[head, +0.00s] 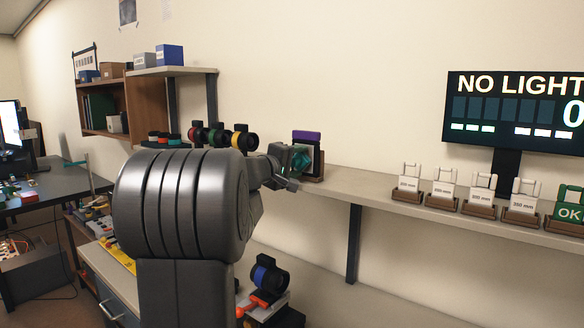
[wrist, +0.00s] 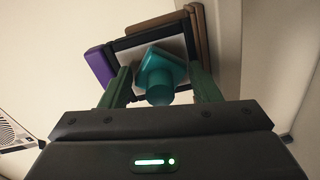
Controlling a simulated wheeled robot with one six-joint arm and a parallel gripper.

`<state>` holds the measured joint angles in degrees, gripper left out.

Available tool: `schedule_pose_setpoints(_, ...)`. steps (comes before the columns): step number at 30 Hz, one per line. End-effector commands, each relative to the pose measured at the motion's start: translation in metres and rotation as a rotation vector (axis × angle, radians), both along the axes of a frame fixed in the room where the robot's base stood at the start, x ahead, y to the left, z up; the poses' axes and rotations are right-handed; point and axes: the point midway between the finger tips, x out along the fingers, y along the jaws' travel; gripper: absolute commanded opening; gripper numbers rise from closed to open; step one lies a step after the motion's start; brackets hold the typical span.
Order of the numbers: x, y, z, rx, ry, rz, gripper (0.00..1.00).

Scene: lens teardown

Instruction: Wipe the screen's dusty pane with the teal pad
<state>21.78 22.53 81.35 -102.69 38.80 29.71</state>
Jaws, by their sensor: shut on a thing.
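My gripper (head: 287,174) is shut on the teal pad (wrist: 160,72), gripping its round knob between the two fingers in the wrist view. The pad also shows at the gripper's end in the head view (head: 301,158). The screen (head: 306,137) stands upright on the wall shelf, with a purple top and a dark frame. In the wrist view the pad lies in front of the screen's pale pane (wrist: 178,46) and covers its middle. I cannot tell whether the pad touches the pane. No dust can be made out on the visible part.
The long shelf (head: 350,186) carries several labelled holders (head: 443,190) to the right, below a display (head: 520,110) reading "NO LIGHT". Lenses with coloured rings (head: 220,138) stand left of the screen, behind my arm. The shelf is clear just right of the screen.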

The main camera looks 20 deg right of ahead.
Motion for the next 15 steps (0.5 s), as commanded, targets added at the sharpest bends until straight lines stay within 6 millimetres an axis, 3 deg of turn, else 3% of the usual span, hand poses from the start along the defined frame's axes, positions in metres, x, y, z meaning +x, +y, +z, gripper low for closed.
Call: schedule_pose_setpoints(15,-0.027,-0.02,-0.002,0.001,-0.001,-0.001,0.38)
